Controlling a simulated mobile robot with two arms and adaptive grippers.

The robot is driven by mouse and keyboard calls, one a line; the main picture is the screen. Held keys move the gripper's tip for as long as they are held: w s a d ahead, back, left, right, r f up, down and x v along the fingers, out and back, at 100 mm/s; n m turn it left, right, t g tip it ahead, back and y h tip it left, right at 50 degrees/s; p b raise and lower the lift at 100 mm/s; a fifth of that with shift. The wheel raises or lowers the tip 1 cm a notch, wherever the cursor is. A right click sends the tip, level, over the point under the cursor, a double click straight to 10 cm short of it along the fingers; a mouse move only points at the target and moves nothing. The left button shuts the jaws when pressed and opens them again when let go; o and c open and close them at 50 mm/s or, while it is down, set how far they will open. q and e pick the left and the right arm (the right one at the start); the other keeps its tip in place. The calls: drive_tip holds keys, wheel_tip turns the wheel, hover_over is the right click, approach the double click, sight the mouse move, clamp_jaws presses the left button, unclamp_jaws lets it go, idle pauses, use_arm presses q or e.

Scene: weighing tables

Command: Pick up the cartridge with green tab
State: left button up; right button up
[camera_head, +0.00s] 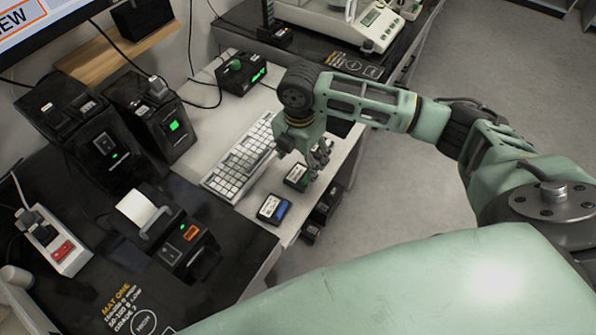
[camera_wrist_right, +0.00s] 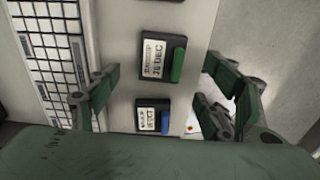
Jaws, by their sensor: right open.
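The cartridge with the green tab (camera_head: 296,175) lies on the light table beside the keyboard, partly covered by my right gripper. In the right wrist view the cartridge with the green tab (camera_wrist_right: 157,57) shows its white label and a green strip on its right side. My right gripper (camera_head: 316,160) is above it. In the wrist view my right gripper (camera_wrist_right: 163,72) is open, with one finger on each side of this cartridge and gaps between. My left gripper is not in view.
A cartridge with a blue tab (camera_head: 273,209) lies close by, nearer the table's front corner. The white keyboard (camera_head: 240,158) is on the left. Dark items (camera_head: 325,205) sit below the table's right edge. A label printer (camera_head: 165,230) stands on the dark table.

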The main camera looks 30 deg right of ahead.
sight(300, 176)
drive_tip(key=shift+s+d+f, duration=0.1)
drive_tip(key=shift+s+f, duration=0.15)
drive_tip(key=shift+f, duration=0.8)
wheel_tip(300, 176, down, 3)
drive_tip(key=shift+w+r, duration=0.15)
drive_tip(key=shift+r, duration=0.05)
drive_tip(key=shift+f, duration=0.3)
drive_tip(key=c, duration=1)
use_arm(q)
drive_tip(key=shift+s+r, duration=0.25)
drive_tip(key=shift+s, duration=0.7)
use_arm(e)
drive_tip(key=shift+c, duration=1.4)
